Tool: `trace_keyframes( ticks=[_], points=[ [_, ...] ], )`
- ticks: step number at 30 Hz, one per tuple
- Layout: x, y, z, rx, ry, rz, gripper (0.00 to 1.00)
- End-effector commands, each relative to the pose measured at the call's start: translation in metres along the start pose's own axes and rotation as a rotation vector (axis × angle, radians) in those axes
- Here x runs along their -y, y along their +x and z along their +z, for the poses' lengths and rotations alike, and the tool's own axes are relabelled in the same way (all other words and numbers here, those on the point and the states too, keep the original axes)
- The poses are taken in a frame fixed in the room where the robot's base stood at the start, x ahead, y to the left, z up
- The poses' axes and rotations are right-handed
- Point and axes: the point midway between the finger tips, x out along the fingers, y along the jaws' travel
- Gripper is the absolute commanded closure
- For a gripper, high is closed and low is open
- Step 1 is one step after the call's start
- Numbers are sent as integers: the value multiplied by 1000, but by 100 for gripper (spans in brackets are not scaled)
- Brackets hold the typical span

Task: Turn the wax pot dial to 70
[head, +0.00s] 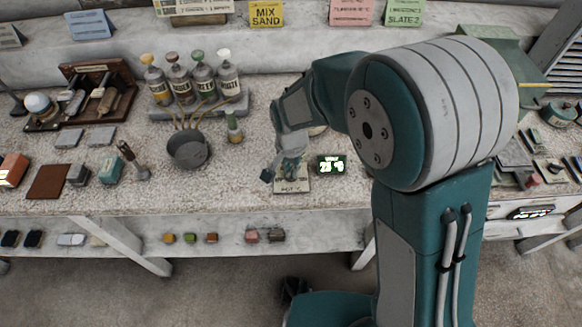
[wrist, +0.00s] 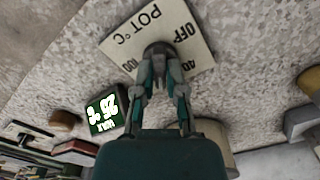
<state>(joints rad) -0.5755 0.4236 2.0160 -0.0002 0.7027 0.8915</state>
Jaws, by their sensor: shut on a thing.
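The dial plate (head: 291,187) lies flat on the speckled bench top. In the wrist view the plate (wrist: 128,38) appears turned and shows POT °C, OFF, 40 and 100. The dark round dial knob (wrist: 158,48) stands on it. My gripper (wrist: 160,68) is shut on the knob, with a finger on each side; in the head view my gripper (head: 290,170) is over the plate. The knob's pointer is hidden. A small dark display (head: 331,165) with glowing green digits sits right of the plate.
A dark grey pot (head: 188,151) with several sticks stands left of the dial. Several labelled bottles (head: 203,80) stand behind it on a grey block. A metal tool (head: 133,161) stands farther left. My arm covers the right part of the bench.

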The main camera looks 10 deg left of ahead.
Motion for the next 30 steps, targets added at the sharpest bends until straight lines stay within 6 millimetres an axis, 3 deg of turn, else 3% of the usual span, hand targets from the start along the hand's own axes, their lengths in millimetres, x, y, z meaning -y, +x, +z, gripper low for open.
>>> trace_keyframes(
  ticks=[20, 21, 23, 30],
  points=[
    [2, -2, -1, -5, 60, -8, 100],
    [2, -2, -1, -5, 60, -8, 71],
    [2, -1, -1, -4, 59, -7, 50],
    [1, -1, 0, -2, 59, -3, 50]
  ],
)
